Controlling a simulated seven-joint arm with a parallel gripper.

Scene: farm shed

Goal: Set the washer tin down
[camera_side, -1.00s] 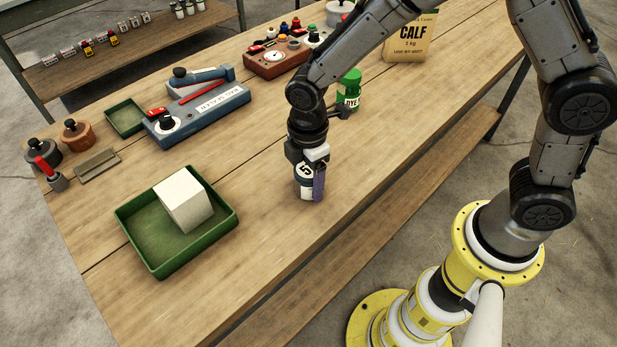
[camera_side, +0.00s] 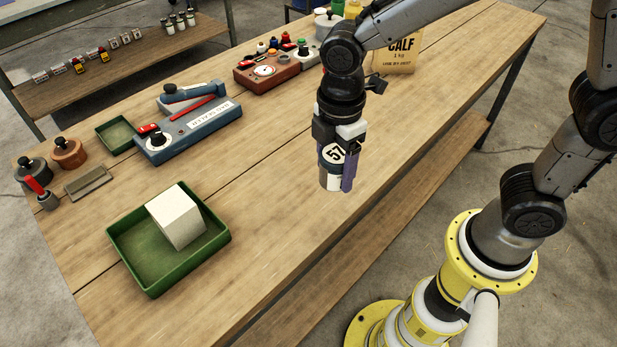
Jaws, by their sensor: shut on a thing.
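My gripper (camera_side: 338,174) is in the middle of the side view, pointing down and shut on the washer tin. The washer tin (camera_side: 331,181) is a small cylinder with a pale lower part and a dark band above it. A round white label with a number shows near its top. A purple finger covers its right side. The tin is upright and seems to hang above the wooden bench (camera_side: 270,215), though the gap below it is hard to judge.
A green tray (camera_side: 160,286) with a white block (camera_side: 176,217) lies to the left. A blue bag sealer (camera_side: 190,130), a small green tray (camera_side: 117,134) and a red-brown gauge box (camera_side: 266,72) stand behind. A calf bag (camera_side: 398,60) is at back right. Bare bench surrounds the gripper.

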